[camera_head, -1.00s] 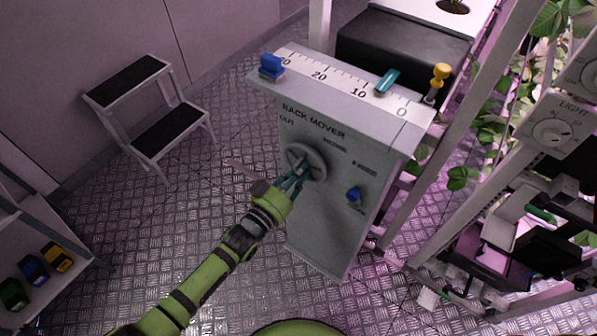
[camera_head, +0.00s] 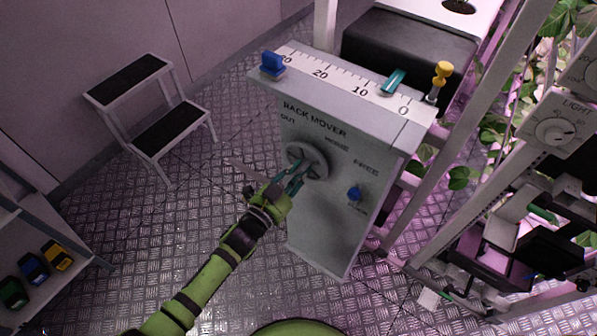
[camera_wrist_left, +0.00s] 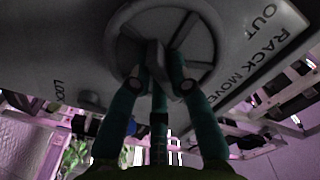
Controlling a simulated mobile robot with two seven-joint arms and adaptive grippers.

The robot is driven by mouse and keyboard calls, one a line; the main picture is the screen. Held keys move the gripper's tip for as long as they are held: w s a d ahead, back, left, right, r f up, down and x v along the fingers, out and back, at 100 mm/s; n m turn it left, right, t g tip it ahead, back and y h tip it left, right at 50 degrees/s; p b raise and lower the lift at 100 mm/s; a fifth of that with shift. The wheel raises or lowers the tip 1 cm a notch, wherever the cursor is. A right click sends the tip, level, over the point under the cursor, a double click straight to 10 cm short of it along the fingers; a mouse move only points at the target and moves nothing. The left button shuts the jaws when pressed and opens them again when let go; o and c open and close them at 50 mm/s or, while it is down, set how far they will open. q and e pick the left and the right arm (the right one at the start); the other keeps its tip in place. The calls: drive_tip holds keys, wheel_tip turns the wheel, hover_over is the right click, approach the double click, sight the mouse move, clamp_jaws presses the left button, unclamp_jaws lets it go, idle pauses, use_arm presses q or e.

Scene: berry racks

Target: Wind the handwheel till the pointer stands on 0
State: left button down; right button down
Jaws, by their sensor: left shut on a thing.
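The grey handwheel (camera_head: 318,158) is on the front face of the rack mover box (camera_head: 330,235). My left gripper (camera_head: 298,176) is at the wheel, its teal fingers shut on a grey part of it. In the left wrist view the fingertips (camera_wrist_left: 161,87) close around a grey bar (camera_wrist_left: 156,58) across the wheel (camera_wrist_left: 122,48). The teal pointer (camera_head: 393,82) stands on the white scale (camera_head: 340,74) between 10 and 0, short of the 0. My right gripper is not in view.
A blue block (camera_head: 272,66) and a yellow knob (camera_head: 441,74) stand at the scale's ends. A step stool (camera_head: 150,110) is at left. Plant racks (camera_head: 440,215) crowd the right. The floor left of the box is clear.

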use_arm(q)
drive_tip(key=shift+r+m, duration=0.1)
drive_tip(key=shift+m, duration=0.5)
drive_tip(key=c, duration=1.1)
unclamp_jaws()
drive_tip(key=shift+c, duration=0.2)
drive_tip(key=v, duration=1.2)
